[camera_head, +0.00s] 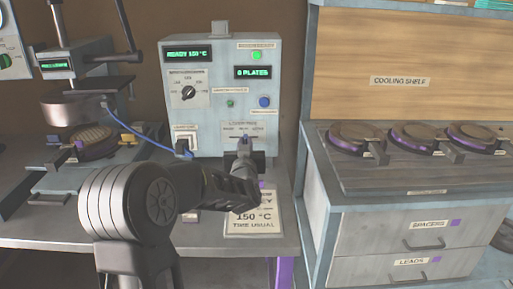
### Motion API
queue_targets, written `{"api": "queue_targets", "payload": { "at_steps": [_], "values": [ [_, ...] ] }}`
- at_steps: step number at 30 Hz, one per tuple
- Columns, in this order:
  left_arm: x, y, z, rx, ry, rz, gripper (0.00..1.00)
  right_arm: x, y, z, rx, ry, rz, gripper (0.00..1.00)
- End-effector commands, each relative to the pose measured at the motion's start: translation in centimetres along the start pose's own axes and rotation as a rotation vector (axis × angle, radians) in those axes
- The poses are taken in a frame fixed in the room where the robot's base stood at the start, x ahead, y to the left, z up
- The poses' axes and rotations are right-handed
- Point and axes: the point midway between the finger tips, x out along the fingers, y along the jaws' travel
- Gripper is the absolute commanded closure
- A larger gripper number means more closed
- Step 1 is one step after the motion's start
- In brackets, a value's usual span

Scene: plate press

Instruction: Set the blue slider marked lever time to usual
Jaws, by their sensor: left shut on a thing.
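The grey control box (213,116) stands on the bench. On its lower right is the slider panel (228,130), with small position labels too fine to read surely. The blue slider (245,140) shows as a small bluish-purple bit near the middle of the panel. My left gripper (244,149) is in front of it, at its lower edge, and is shut on the slider. The fingers and wrist hide the lower part of the panel, so the exact setting is hard to tell. My right gripper is not in view.
A card (253,220) reading "150 °C" and "time usual" lies on the bench below my gripper. The plate press (89,140) stands at left. At right, the cooling shelf (400,172) holds several round plates. A blue cable (145,135) runs to the box.

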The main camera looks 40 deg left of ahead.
Motion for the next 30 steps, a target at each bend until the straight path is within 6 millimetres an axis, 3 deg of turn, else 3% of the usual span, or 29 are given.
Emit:
{"api": "queue_targets", "payload": {
  "at_steps": [9,10,18,30],
  "values": [
    [-0.04,-0.61,-0.05,0.0,0.001,0.002,1.0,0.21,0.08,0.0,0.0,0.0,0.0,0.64],
    [-0.04,-0.6,-0.05,0.0,0.001,0.002,0.87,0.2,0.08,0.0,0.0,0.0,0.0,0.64],
    [-0.04,-0.58,-0.04,0.0,0.001,0.002,0.65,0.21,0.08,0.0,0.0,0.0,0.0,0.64],
    [-0.93,-0.6,-0.11,-0.001,0.002,0.001,0.65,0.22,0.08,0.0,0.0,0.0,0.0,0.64]
  ]
}}
